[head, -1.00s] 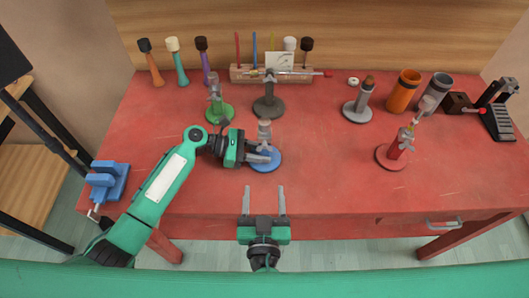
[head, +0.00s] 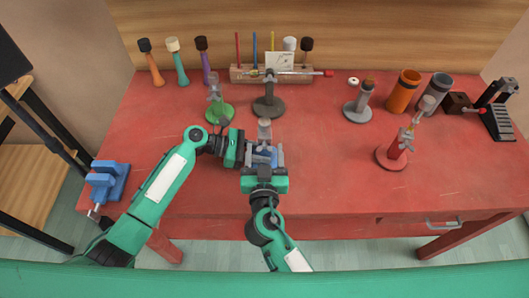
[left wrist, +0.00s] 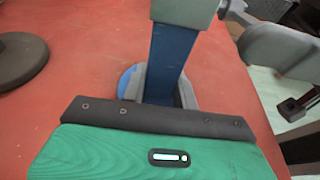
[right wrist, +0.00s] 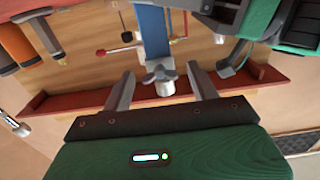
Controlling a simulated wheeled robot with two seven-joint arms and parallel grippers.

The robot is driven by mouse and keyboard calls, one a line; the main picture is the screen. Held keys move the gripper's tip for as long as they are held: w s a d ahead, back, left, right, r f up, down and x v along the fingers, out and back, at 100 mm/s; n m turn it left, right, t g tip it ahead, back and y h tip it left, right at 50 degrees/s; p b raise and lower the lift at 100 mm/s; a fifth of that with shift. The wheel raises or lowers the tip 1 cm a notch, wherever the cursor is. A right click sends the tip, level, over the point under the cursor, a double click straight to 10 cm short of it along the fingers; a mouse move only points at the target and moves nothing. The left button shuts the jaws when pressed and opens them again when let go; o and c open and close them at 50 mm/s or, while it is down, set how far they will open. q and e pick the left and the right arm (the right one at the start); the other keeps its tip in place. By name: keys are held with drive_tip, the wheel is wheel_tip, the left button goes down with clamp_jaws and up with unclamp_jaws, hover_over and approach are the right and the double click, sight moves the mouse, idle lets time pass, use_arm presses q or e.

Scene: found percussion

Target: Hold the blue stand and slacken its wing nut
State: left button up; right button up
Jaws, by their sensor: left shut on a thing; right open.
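The blue stand (head: 262,160) is upright near the front middle of the red table, partly hidden by both grippers. Its blue post (left wrist: 172,60) rises to a grey collar (left wrist: 186,10) in the left wrist view. My left gripper (left wrist: 164,92) is shut on the post from the left, low above the blue base (left wrist: 126,80). The grey wing nut (right wrist: 160,82) faces my right wrist camera, with the blue post (right wrist: 153,35) behind it. My right gripper (right wrist: 161,75) is open, one finger either side of the wing nut, with gaps and no visible contact.
A green stand (head: 219,113) and a dark stand (head: 269,100) are just behind the blue one. A red stand (head: 394,156) is to the right. A blue vise (head: 108,180) is at the left edge. The table front between the blue and red stands is clear.

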drive_tip(key=c, duration=1)
drive_tip(key=shift+n, duration=0.3)
drive_tip(key=n, duration=1.2)
drive_tip(key=o, duration=1)
